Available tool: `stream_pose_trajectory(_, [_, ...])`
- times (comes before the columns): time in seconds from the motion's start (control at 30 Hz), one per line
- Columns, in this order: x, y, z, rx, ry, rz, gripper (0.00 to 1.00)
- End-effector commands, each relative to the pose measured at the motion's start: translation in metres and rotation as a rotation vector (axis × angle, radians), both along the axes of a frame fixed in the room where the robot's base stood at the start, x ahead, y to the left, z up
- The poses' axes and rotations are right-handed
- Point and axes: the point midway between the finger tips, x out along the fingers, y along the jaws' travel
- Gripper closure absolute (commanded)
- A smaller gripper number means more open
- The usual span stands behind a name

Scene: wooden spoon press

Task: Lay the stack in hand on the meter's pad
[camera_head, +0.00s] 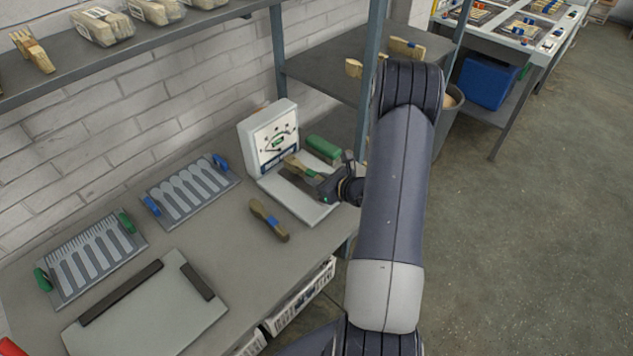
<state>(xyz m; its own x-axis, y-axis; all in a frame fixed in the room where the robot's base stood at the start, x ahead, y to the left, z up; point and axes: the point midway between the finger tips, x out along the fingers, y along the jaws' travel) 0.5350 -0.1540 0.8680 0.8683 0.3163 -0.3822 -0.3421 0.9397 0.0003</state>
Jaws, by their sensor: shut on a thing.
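The meter (269,138) is a white box with a dial face, standing on the grey bench against the brick wall. Its flat pale pad (308,208) extends in front of the dial. My gripper (316,178) is over the pad and shut on a wooden spoon stack (294,165). The stack points toward the dial. I cannot tell whether it touches the pad or is just above it. My gripper hides part of the stack and pad.
A green block (323,149) lies beside the pad's far right side. Another banded spoon stack (268,219) lies on the bench left of the pad. Two spoon-slot plates (191,188) (92,258) and a grey board (150,318) lie further left. A shelf post (371,70) stands close behind my arm.

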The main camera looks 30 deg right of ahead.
Motion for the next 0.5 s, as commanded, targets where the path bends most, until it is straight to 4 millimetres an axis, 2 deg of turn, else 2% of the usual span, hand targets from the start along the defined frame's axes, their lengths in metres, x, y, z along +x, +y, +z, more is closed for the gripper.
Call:
stream_pose_trajectory(0.17, [0.000,0.000,-0.016,0.001,0.001,-0.002,1.00])
stream_pose_trajectory(0.5, [0.000,0.000,-0.019,-0.001,0.000,-0.001,1.00])
